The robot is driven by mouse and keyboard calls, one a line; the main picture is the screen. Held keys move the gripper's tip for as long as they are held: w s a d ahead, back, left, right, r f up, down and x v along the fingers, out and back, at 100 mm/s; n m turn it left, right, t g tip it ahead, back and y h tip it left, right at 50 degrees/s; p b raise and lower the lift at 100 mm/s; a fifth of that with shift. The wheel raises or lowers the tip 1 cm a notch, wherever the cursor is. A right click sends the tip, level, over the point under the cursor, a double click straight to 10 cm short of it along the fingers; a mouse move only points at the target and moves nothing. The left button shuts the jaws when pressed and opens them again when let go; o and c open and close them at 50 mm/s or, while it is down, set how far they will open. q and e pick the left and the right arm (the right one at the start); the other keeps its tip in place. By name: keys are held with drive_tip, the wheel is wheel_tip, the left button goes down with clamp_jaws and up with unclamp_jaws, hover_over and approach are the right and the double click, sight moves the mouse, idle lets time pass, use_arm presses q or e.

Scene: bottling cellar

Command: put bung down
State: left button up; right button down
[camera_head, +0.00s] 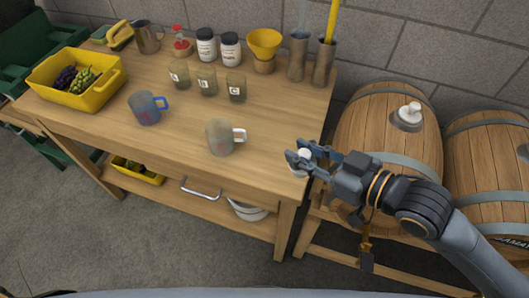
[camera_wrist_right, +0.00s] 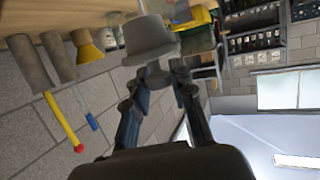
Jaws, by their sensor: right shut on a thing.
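My right gripper (camera_head: 301,157) is over the right front corner of the wooden workbench (camera_head: 180,125), shut on a pale grey bung (camera_head: 299,169). In the right wrist view the bung (camera_wrist_right: 149,36) sits between the fingertips (camera_wrist_right: 158,74), its wider part away from the palm. The fingers hide part of it in the head view. I cannot tell whether it touches the bench top. Another pale bung (camera_head: 409,112) sits on top of the nearer barrel (camera_head: 385,135). My left gripper is not in view.
Several labelled glasses, jars, a yellow funnel (camera_head: 264,44) and metal cylinders line the back. A yellow grape crate (camera_head: 95,97) is far left. The bench top right of the grey mug is clear.

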drive_tip(key=w+a+f+b, duration=0.1)
drive_tip(key=w+a+f, duration=0.1)
drive_tip(key=f, duration=0.1)
drive_tip(key=w+a+f+b, duration=0.1)
drive_tip(key=w+a+f, duration=0.1)
drive_tip(key=w+f, duration=0.1)
drive_tip(key=w+a+f+b, duration=0.2)
drive_tip(key=w+f, duration=0.1)
drive_tip(key=f, duration=0.2)
drive_tip(key=shift+w+a, duration=0.25)
drive_tip(key=shift+a, duration=0.15)
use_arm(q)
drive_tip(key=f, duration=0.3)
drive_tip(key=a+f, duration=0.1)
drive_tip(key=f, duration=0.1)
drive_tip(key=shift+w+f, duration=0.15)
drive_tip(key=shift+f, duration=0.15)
use_arm(e)
drive_tip(key=shift+f, duration=0.25)
drive_tip(key=shift+f, duration=0.1)
drive_tip(key=c, duration=1.1)
unclamp_jaws()
drive_tip(key=shift+c, duration=0.2)
